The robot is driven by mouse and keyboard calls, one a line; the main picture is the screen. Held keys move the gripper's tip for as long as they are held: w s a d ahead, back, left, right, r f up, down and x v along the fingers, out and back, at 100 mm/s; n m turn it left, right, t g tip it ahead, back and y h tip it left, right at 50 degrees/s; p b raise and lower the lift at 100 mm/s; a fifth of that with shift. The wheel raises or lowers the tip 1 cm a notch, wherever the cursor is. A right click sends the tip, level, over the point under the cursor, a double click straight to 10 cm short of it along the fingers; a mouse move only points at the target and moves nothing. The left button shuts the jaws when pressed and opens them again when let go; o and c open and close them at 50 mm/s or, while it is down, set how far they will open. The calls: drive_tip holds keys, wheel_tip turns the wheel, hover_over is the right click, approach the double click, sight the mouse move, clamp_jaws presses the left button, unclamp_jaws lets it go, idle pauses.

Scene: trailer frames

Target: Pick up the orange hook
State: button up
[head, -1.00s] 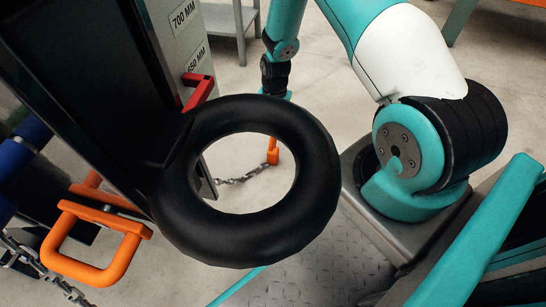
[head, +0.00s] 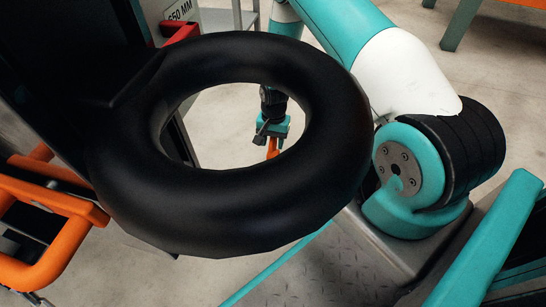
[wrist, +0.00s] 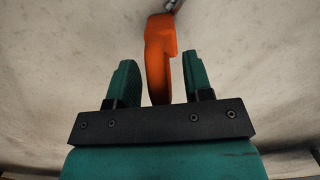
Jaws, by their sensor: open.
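The orange hook (wrist: 160,62) stands upright between the two green fingers of my gripper (wrist: 161,78) in the wrist view. The fingers are open, with a visible gap on each side of the hook. A grey metal piece (wrist: 173,5) meets the hook's top at the picture edge. In the head view my gripper (head: 272,130) shows through the hole of a black ring, with a short part of the orange hook (head: 272,148) below it. The ring hides the rest.
The thick black ring (head: 225,215) fills the middle of the head view, in front of my arm. Orange bars (head: 60,245) are at the lower left. Pale floor (head: 235,115) shows through the ring.

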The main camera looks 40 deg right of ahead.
drive_tip(key=shift+r, duration=0.1)
drive_tip(key=shift+c, duration=0.4)
clamp_jaws()
